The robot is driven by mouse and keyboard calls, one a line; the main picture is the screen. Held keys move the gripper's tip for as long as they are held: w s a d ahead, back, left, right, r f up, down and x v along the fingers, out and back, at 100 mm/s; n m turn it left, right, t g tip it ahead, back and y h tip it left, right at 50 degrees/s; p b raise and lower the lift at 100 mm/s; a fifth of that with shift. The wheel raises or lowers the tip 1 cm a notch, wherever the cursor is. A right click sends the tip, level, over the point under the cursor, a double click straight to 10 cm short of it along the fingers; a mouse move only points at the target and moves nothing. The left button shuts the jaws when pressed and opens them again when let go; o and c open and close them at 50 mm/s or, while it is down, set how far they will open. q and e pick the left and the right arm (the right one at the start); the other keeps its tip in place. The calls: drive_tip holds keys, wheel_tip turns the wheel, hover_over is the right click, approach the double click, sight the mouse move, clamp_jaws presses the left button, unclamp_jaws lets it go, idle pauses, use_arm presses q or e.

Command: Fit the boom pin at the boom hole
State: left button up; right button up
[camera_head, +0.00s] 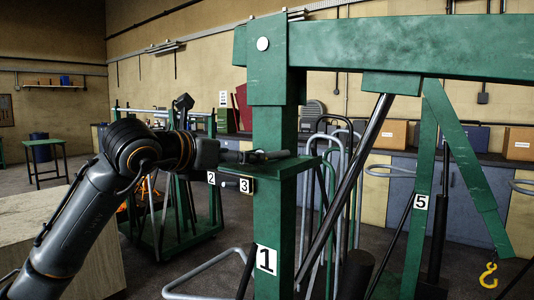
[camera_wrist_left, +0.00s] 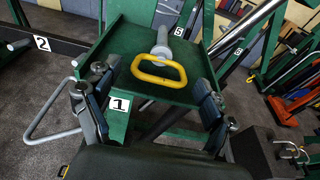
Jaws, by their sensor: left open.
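The boom pin (camera_wrist_left: 163,45) is a grey metal rod with a yellow loop handle. It lies on a green tray (camera_wrist_left: 125,45), with the handle towards my wrist. My left gripper (camera_wrist_left: 155,90) is open, its two fingers apart on either side of the yellow handle and not closed on it. In the head view, my left gripper (camera_head: 268,156) is at the tray (camera_head: 305,166) on the green post; the pin is not clear there. Above it, a pale round spot (camera_head: 262,43) marks the boom joint at the post top; I cannot tell whether it is an open hole. My right gripper is not in view.
The green boom (camera_head: 420,47) runs right from the post (camera_head: 270,215), with a slanting dark cylinder (camera_head: 345,190) below it. A green leg labelled 5 (camera_head: 421,202) stands at the right. A pale worktop (camera_head: 40,225) is at the left. Grey bent tubes stand behind the post.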

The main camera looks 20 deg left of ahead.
sight(249, 168)
use_arm(q)
drive_tip(key=shift+x, duration=1.15)
drive_tip(key=shift+w+d+p, duration=0.2)
drive_tip(key=shift+w+p, duration=0.25)
drive_tip(key=shift+p, duration=0.05)
drive_tip(key=p+x, duration=0.1)
drive_tip(key=x, duration=0.2)
drive_tip(key=shift+w+d+p, duration=0.15)
drive_tip(key=shift+w+p, duration=0.15)
drive_tip(key=shift+w+d+f, duration=0.15)
drive_tip(key=shift+w+f, duration=0.05)
drive_tip(key=shift+w, duration=0.2)
drive_tip(key=shift+s, duration=0.1)
drive_tip(key=shift+c, duration=0.2)
drive_tip(key=c, duration=1.4)
drive_tip(key=shift+o, duration=0.2)
drive_tip(key=shift+r, duration=0.1)
